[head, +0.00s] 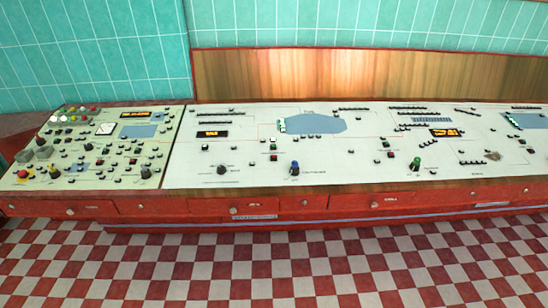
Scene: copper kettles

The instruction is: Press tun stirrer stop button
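A long control console (330,170) with a pale top runs across the head view. Its small buttons include a dark red-topped one (273,156) left of the middle and another red-topped one (390,154) right of the middle. Each has a second small button just above it. The labels are too small to read, so I cannot tell which button is the tun stirrer stop. My gripper is not in view.
A blue-knobbed lever (294,168) and a green-knobbed lever (415,163) stand up from the console. A left panel (95,150) is crowded with knobs and coloured buttons. Red drawers (350,201) line the front. The checkered floor (270,265) before it is clear.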

